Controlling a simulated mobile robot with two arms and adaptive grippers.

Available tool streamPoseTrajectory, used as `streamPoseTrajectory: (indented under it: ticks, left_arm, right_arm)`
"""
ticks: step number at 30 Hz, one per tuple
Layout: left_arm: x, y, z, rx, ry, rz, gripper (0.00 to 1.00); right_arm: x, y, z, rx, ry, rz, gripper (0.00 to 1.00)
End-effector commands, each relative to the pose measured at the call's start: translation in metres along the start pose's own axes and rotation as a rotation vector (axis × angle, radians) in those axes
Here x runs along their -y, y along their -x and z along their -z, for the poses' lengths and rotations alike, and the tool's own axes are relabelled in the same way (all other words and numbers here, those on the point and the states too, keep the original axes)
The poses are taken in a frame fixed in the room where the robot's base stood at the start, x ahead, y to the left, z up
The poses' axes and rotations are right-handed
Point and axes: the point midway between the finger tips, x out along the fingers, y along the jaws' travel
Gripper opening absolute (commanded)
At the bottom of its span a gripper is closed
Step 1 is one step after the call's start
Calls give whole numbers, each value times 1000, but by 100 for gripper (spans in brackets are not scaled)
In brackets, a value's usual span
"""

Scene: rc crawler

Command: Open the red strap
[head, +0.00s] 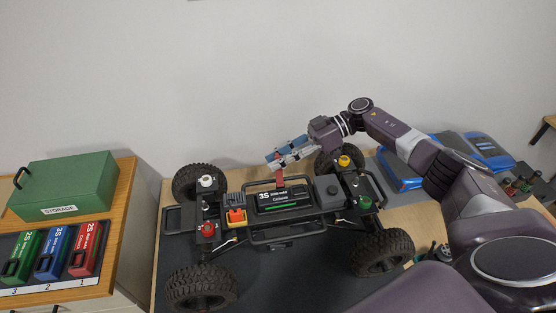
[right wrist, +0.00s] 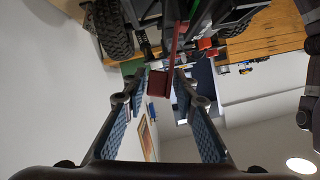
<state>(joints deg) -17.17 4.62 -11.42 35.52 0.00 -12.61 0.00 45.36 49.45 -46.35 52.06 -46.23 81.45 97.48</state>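In the right wrist view the strap (right wrist: 175,50) ends in a broad red tab (right wrist: 160,84) that lies between my right fingertips. My right gripper (head: 270,157) is just behind the battery, at the strap's far end. In the right wrist view its fingers (right wrist: 163,90) stand apart on both sides of the tab, and I see no clear firm contact. The strap's far end is partly hidden in the head view. My left gripper is not in view.
On the left, a wooden table (head: 120,225) holds a green storage box (head: 68,185) and green, blue and red packs in a dark tray. A blue car body (head: 400,172) lies right of the crawler, partly behind my right arm. Crawler wheels stand at its corners.

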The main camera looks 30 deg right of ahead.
Motion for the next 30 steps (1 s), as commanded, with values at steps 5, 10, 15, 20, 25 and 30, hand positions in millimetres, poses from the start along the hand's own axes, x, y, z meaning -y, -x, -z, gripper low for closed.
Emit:
streamPoseTrajectory:
  ticks: [5,10,15,20,25,30]
  left_arm:
    - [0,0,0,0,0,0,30]
    - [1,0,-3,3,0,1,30]
    - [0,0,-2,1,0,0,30]
    - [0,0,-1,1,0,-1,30]
    - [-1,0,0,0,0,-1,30]
    - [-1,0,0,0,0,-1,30]
  right_arm:
    - [1,-1,-2,3,-2,5,33]
    - [2,0,-2,4,-3,6,33]
    - [1,18,-2,5,-3,3,33]
    - [-1,53,-2,4,-4,0,33]
    - [-2,89,-1,2,-3,1,33]
    - [-2,108,-1,3,-3,4,33]
